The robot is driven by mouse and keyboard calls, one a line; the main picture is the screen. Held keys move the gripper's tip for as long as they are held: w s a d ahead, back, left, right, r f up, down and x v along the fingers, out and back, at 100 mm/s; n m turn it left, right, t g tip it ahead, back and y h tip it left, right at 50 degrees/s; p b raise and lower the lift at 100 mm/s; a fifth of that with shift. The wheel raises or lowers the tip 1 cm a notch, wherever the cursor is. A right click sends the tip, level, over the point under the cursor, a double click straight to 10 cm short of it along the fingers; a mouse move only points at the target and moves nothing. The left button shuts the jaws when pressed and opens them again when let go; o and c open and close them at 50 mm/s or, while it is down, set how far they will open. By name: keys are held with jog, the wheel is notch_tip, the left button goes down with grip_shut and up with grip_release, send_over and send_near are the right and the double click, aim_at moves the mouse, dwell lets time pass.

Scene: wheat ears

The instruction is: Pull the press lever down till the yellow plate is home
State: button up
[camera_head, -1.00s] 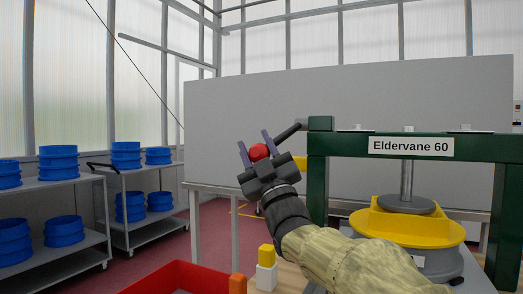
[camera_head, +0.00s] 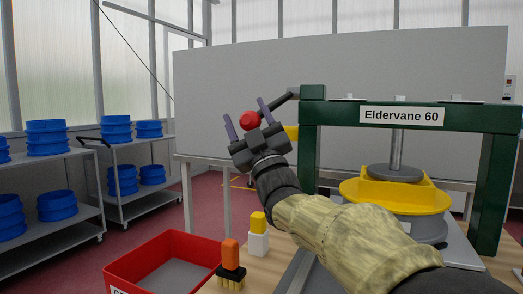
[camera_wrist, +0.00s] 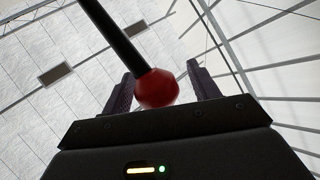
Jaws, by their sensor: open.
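My gripper (camera_head: 244,108) is open, with one finger on each side of the knob. The wrist view also shows the red knob (camera_wrist: 157,88) between the two fingers; I cannot tell whether either touches it. The yellow plate (camera_head: 390,197) sits over a grey cylinder under the press ram, with a grey disc (camera_head: 395,172) on top. My arm hides part of the press base.
A red crate (camera_head: 120,275), an orange-handled brush (camera_head: 231,262) and a white-and-yellow block piece (camera_head: 259,238) stand left of my arm. Carts with blue sieves (camera_head: 47,137) are at far left. A grey panel (camera_head: 230,80) stands behind the press.

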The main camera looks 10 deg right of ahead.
jog(key=v, duration=1.7)
jog(key=shift+f, duration=0.1)
